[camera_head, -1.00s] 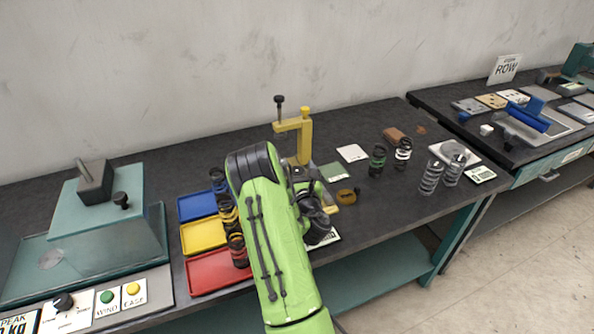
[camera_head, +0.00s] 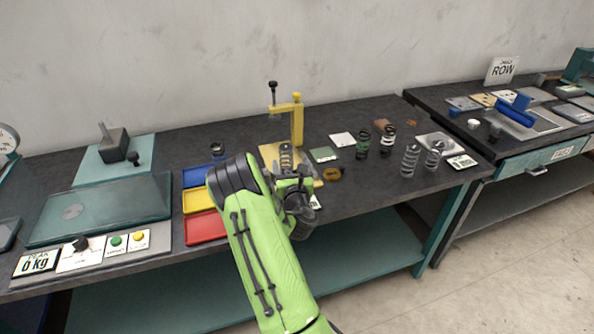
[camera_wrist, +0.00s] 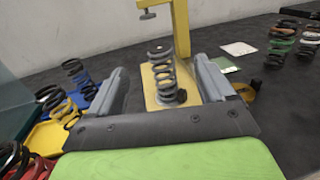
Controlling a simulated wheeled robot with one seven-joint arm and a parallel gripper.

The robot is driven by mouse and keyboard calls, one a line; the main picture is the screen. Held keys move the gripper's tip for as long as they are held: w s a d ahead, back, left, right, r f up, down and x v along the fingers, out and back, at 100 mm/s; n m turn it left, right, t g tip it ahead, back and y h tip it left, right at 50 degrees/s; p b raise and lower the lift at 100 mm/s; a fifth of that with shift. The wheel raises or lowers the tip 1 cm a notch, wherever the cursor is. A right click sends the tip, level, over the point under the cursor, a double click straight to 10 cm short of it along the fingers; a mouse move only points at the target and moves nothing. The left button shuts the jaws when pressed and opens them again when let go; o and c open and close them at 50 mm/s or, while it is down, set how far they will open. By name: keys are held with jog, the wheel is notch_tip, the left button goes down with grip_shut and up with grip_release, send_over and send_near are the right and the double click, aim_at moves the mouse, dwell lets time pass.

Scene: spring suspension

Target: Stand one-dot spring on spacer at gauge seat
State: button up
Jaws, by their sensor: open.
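A yellow gauge (camera_head: 298,126) with a screw on its arm stands on the bench. A grey coil spring (camera_head: 286,155) stands upright on its base, under the arm; it also shows in the wrist view (camera_wrist: 161,74). My gripper (camera_head: 292,178) is open, with its fingers (camera_wrist: 162,88) on either side of this spring and visible gaps between. I cannot make out its dot mark or a spacer beneath it. A brown ring-shaped part (camera_head: 333,174) lies right of the gauge base. Two more grey springs (camera_head: 410,160) (camera_head: 434,155) stand farther right.
A green card (camera_head: 323,154) and white card (camera_head: 342,140) lie right of the gauge. Green-banded (camera_head: 363,142) and white-banded (camera_head: 388,142) springs stand beyond.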

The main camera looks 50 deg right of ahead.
jog(key=shift+w+f, duration=0.1)
jog(key=shift+w, duration=0.05)
notch_tip(320, 180, up, 6)
jog(key=a+m+g+h, duration=0.1)
jog(key=m+g+h, duration=0.15)
jog(key=m, duration=0.75)
jog(key=s+a+r+m+g+y, duration=0.1)
jog(key=s+a+r+m+y, duration=0.15)
jog(key=a+m, duration=0.35)
jog(key=s+a+r+m+g+y, duration=0.1)
jog(key=a+r+m+g+y, duration=0.15)
jog(key=a+m, duration=0.4)
jog(key=s+a+m+y, duration=0.2)
jog(key=s+a+y, duration=0.3)
jog(key=s+a, duration=0.4)
jog(key=s+a+m+g+y, duration=0.1)
jog(key=s+a+m+y, duration=0.2)
jog(key=s+a, duration=0.7)
jog(key=a+y, duration=0.1)
jog(key=a, duration=0.5)
jog(key=shift+a+r+g+y, duration=0.25)
jog(key=shift+a+g+y, duration=0.05)
jog(key=shift+y, duration=0.05)
